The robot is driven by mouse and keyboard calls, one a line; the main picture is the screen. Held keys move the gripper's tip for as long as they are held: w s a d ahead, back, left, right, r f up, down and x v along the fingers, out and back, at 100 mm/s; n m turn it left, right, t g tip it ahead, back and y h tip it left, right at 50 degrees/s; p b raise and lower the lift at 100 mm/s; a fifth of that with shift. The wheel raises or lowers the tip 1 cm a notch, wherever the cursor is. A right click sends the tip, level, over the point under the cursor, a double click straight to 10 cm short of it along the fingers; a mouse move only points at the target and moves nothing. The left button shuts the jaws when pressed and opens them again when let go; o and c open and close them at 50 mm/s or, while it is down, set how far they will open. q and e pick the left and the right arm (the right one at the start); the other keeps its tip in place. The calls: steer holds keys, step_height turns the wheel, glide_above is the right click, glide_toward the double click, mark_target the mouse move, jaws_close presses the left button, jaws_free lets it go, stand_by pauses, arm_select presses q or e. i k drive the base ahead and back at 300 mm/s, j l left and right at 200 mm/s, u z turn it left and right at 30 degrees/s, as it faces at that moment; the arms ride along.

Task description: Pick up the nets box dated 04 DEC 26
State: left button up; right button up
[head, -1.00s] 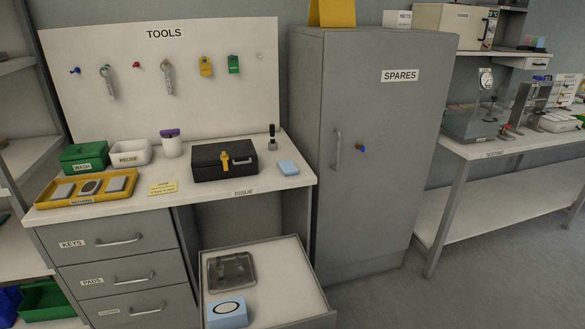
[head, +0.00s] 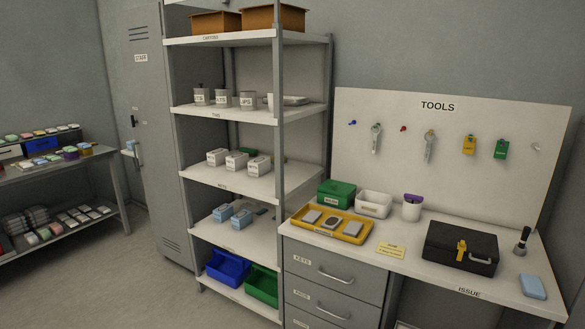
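Several small white boxes stand on the middle shelf of the rack: a left one (head: 217,157), a middle one (head: 237,161) and a right one (head: 258,165). They look like the nets boxes, but their print and the shelf label (head: 222,187) are too small to read surely. No date can be read on any of them. Neither of my grippers shows in the head view.
The grey rack (head: 281,200) also holds brown cartons (head: 215,22), tins (head: 221,98), blue boxes (head: 241,217) and a blue bin (head: 228,267). A tall locker (head: 150,150) stands left, the tools bench (head: 410,258) right. Floor (head: 150,285) is open in front.

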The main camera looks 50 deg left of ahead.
mark_target(239, 161)
steer(key=j+u, duration=0.15)
steer(key=j, duration=0.4)
steer(key=i+j+u, duration=0.1)
steer(key=j, duration=0.4)
steer(key=j+u, duration=0.15)
steer(key=j, duration=0.4)
steer(key=i+j+u, duration=0.1)
steer(key=j, duration=0.4)
steer(key=i+j+u, duration=0.15)
steer(key=j, duration=0.4)
steer(key=i+j+u, duration=0.1)
steer(key=j, duration=0.4)
steer(key=i+j+u, duration=0.15)
steer(key=j, duration=0.3)
steer(key=i+j+u, duration=0.1)
steer(key=i+j, duration=0.2)
steer(key=j, duration=0.15)
